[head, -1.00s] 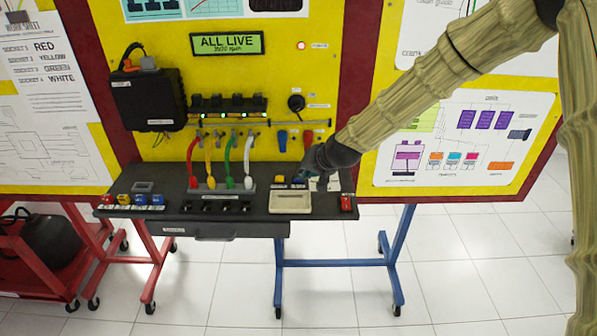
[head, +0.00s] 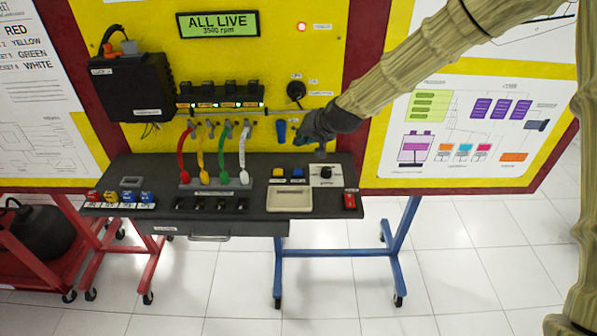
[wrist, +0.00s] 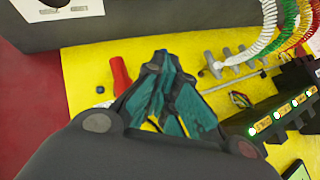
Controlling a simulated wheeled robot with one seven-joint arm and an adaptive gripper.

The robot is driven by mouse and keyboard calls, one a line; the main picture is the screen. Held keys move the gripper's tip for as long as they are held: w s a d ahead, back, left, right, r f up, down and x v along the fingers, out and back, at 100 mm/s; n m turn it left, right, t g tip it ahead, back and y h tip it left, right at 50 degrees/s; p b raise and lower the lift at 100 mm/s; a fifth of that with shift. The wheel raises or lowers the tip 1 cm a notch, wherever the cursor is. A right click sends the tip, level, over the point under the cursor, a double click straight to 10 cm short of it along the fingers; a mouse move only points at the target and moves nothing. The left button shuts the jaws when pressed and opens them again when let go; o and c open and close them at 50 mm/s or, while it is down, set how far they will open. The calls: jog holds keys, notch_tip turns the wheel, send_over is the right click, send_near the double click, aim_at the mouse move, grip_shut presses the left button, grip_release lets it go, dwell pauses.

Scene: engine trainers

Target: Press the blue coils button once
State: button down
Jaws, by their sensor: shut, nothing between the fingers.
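A blue button (head: 297,173) sits beside a yellow button (head: 278,173) on the dark bench shelf (head: 250,224), above a beige tray; their labels are too small to read. My gripper (head: 300,138) is shut and empty, raised above and behind the blue button, near the yellow panel, and apart from the button. The wrist view shows its teal fingers (wrist: 160,65) closed together in front of the panel; the buttons are not visible there.
A blue handle (head: 281,131) hangs on the panel just left of my gripper. A red handle (wrist: 120,75) shows in the wrist view. Red, yellow, green and white hoses (head: 244,155) stand left. A black knob (head: 326,172) and red switch (head: 349,200) lie right. The display (head: 218,24) reads ALL LIVE.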

aim_at(301, 170)
jog(key=f, duration=0.1)
jog(key=f+b, duration=0.1)
jog(key=f, duration=0.1)
jog(key=f+b, duration=0.1)
jog(key=f, duration=0.1)
jog(key=shift+w, duration=0.3)
jog(key=f+b, duration=0.2)
jog(key=f, duration=0.1)
jog(key=shift+w+f, duration=0.25)
jog(key=shift+w, duration=0.1)
jog(key=shift+s+f+b, duration=0.2)
jog(key=shift+f+b, duration=0.2)
jog(key=shift+w+f, duration=0.1)
jog(key=shift+f, duration=0.15)
dwell(0.3)
jog(key=shift+f, duration=0.25)
